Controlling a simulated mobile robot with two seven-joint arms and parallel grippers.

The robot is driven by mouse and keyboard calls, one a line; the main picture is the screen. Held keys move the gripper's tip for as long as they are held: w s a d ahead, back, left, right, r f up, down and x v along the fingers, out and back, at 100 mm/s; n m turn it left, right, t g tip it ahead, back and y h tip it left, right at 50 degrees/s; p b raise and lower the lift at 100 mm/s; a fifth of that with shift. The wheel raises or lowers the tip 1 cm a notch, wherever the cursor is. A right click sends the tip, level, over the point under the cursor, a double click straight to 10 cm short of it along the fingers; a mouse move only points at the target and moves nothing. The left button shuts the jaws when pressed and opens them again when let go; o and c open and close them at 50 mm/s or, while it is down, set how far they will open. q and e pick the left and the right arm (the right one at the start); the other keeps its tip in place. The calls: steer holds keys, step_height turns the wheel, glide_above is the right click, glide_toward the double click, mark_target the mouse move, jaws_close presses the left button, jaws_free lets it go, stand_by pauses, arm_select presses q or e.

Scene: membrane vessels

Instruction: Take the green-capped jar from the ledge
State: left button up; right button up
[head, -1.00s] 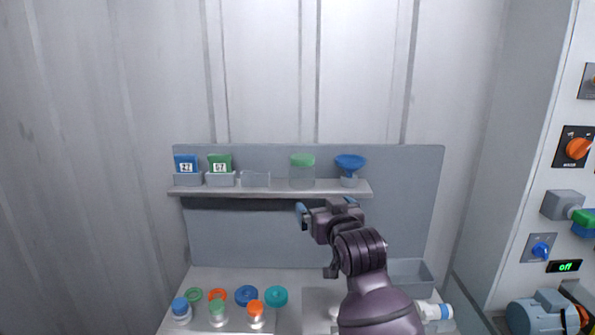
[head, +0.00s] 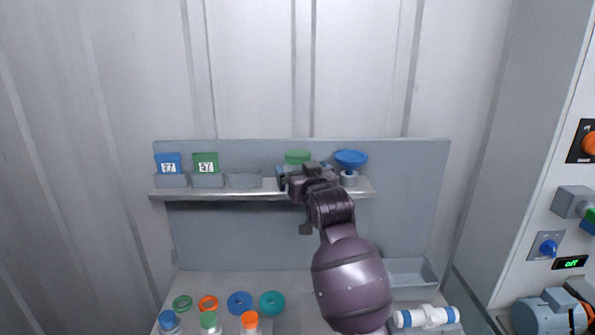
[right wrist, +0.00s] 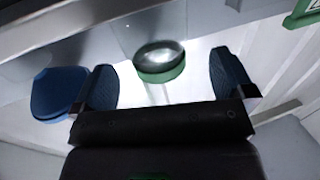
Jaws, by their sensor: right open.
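The green-capped jar (head: 298,158) stands on the ledge (head: 222,193), a clear body under a green cap. In the head view my right gripper (head: 300,172) is in front of it and hides most of its body. In the right wrist view the jar (right wrist: 160,62) lies beyond and between the two blue fingertips of my right gripper (right wrist: 166,85). The fingers are apart and I see no contact with the jar. My left gripper is not in view.
A blue funnel (head: 350,158) stands close to the jar's right. Blue card (head: 168,163) and green card (head: 205,162) holders sit at the ledge's left. Below are several small capped bottles and rings, a grey bin (head: 408,272) and a white-blue vessel (head: 426,317).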

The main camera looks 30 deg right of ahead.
steer(key=shift+w+d+r, duration=0.15)
steer(key=shift+w+d, duration=0.05)
steer(key=shift+w, duration=0.35)
steer(key=w, duration=0.1)
steer(key=w+d+p, duration=0.1)
steer(key=w, duration=0.1)
steer(key=shift+w, duration=0.5)
steer(key=shift+c, duration=0.5)
steer(key=c, duration=0.8)
steer(key=shift+r, duration=0.1)
